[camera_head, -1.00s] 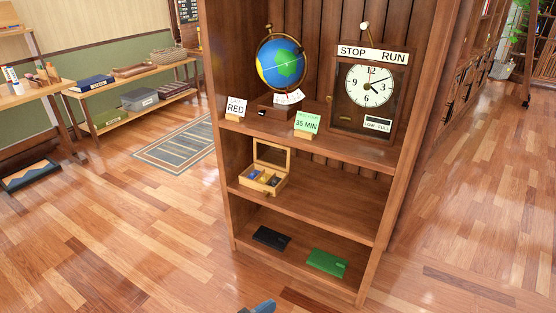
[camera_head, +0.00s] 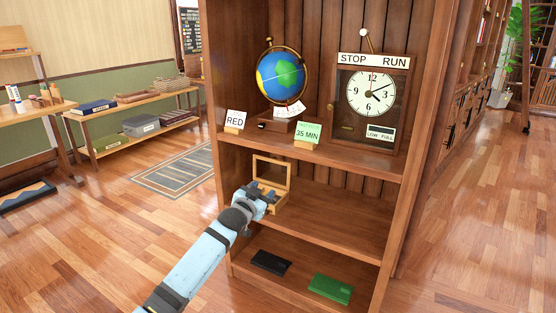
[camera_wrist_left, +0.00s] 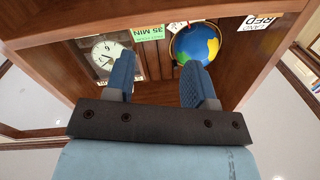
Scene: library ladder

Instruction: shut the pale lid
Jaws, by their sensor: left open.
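The pale lid (camera_head: 272,158) is a light wooden frame that stands raised at the back of a small pale box (camera_head: 283,204) on the middle shelf. My left gripper (camera_head: 265,192) is in front of the box and hides much of it in the head view. In the left wrist view the two blue fingers of my left gripper (camera_wrist_left: 160,88) are apart with nothing between them. I cannot tell whether the gripper touches the box. The box and lid do not show clearly in the left wrist view. My right gripper is not in view.
The shelf above holds a globe (camera_head: 280,76), a RED card (camera_head: 235,120), a green 35 MIN card (camera_head: 307,133) and a clock cabinet (camera_head: 371,100). A black book (camera_head: 271,262) and a green book (camera_head: 330,288) lie on the bottom shelf. The middle shelf is bare right of the box.

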